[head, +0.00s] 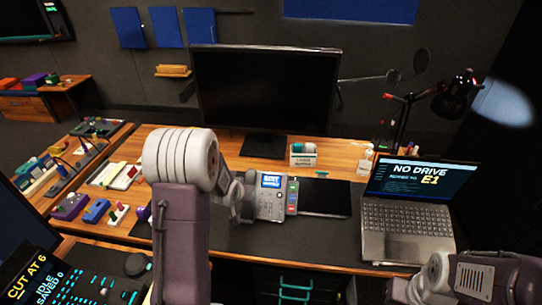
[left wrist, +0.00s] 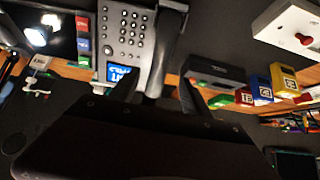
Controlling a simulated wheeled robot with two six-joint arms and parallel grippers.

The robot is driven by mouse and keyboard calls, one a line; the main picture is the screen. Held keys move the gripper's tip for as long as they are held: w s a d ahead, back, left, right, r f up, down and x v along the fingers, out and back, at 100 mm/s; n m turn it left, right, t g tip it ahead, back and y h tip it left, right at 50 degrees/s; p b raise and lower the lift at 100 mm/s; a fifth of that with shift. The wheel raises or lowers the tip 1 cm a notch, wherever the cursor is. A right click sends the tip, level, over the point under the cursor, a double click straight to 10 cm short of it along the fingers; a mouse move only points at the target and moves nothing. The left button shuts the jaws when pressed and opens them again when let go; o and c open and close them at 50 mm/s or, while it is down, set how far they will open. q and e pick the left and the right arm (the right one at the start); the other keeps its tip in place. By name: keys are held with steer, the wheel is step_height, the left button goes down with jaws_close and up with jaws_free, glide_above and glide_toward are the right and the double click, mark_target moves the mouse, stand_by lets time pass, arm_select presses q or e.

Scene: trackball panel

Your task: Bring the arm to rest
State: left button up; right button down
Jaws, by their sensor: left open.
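My left arm rises in front of the desk in the head view, its wrist bent down toward the desk phone (head: 270,198). My left gripper (head: 243,212) is partly hidden behind my own wrist there. The control panel (head: 80,285) at lower left carries a dark round ball (head: 137,264), apart from the gripper. My right gripper is out of view.
A monitor (head: 265,90) stands behind the phone. An open laptop (head: 410,210) is at right, with a dark lamp (head: 452,98) behind it. Several small coloured boxes and switches crowd the left side of the desk (head: 225,162). The dark mat around the phone has some clear room.

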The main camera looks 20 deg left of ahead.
arm_select(q)
steer(key=d+r+m+h, duration=0.1)
steer(key=d+r+m, duration=0.1)
steer(key=d+r, duration=0.6)
steer(key=s+d+f+g, duration=0.2)
steer(key=s, duration=0.5)
steer(key=s+d+f+g, duration=0.2)
steer(key=s, duration=0.5)
steer(key=s+d+f+g+h, duration=0.1)
steer(key=s+d+f+g, duration=0.1)
steer(key=s, duration=0.5)
steer(key=shift+d+f+g, duration=0.25)
steer(key=shift+f+g, duration=0.25)
steer(key=shift+f, duration=0.1)
steer(key=shift+s, duration=0.1)
